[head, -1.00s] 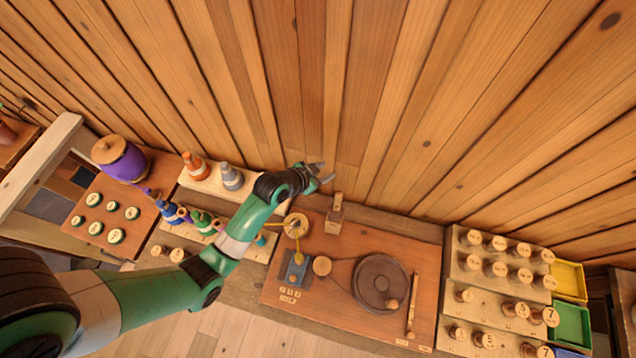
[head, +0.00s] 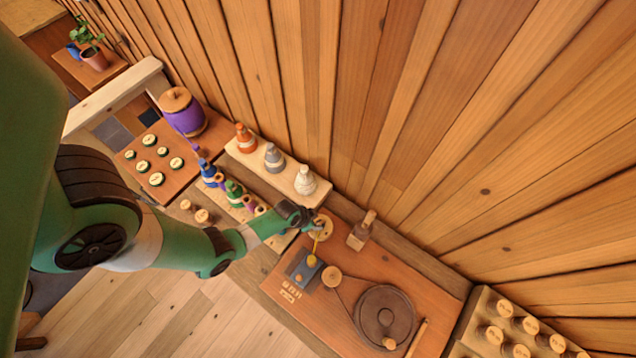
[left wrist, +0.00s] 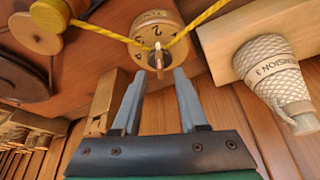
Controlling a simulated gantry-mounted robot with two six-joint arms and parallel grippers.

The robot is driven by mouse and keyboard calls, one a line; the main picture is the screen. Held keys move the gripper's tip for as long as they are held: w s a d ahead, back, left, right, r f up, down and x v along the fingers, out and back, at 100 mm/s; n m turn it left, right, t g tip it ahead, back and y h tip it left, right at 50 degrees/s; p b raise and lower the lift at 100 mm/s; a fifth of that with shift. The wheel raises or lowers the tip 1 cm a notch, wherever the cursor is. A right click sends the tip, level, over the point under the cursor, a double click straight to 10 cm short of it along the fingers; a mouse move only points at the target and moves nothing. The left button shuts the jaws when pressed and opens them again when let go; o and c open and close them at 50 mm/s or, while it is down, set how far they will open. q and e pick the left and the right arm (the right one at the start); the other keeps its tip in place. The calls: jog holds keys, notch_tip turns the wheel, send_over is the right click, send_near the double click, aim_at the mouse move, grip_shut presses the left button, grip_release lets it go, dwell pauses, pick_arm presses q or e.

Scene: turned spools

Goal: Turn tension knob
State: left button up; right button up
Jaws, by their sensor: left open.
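The tension knob (left wrist: 152,22) is a round wooden dial with numbers, a 2 among them, and a small wooden peg with a white tip at its middle. In the head view the knob (head: 322,231) sits at the board's upper left corner, partly hidden by my gripper. A yellow cord crosses it. My left gripper (left wrist: 158,74) is open and empty, its two grey fingertips apart and pointing at the knob, one to each side below the peg. It also shows in the head view (head: 316,222). Whether the tips touch the knob cannot be told. My right gripper is not in view.
A wooden block (head: 361,232) stands close right of the knob and by the left finger in the wrist view (left wrist: 104,100). A white thread cone marked "TENSION 3" (left wrist: 268,72) is on the shelf.

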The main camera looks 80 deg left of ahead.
aim_at(319, 223)
pick_arm(q)
jog(key=shift+b+x, duration=0.55)
jog(key=shift+x, duration=1.05)
jog(key=shift+w+r, duration=0.1)
grip_shut()
